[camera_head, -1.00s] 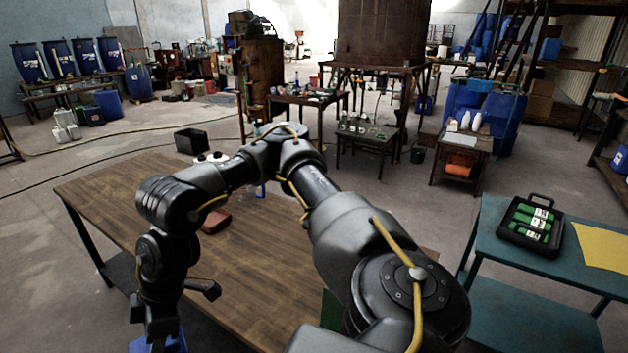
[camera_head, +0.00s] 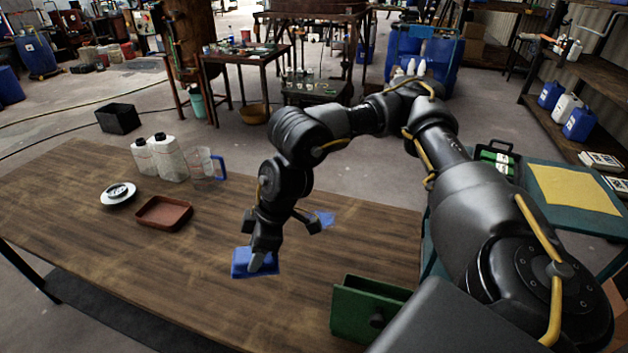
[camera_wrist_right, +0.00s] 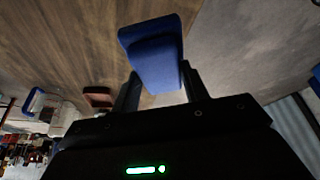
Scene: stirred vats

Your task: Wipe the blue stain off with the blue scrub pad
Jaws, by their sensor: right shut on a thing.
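The blue scrub pad (camera_head: 254,264) is in my right gripper (camera_head: 262,256), which is shut on it over the wooden table. In the right wrist view the pad (camera_wrist_right: 155,52) sits between the two fingers (camera_wrist_right: 160,88). I cannot tell whether the pad touches the table top. The blue stain (camera_head: 324,218) is a small flat patch on the table, just right of and behind the gripper, partly covered by my arm. The stain is not seen in the right wrist view. My left gripper is not in view.
On the wooden table (camera_head: 130,265) are a brown tray (camera_head: 164,213), a white round dish (camera_head: 118,194), two white bottles (camera_head: 168,158) and a clear jug (camera_head: 205,168) with a blue handle. A green box (camera_head: 362,312) stands at the front right. The table's left front is clear.

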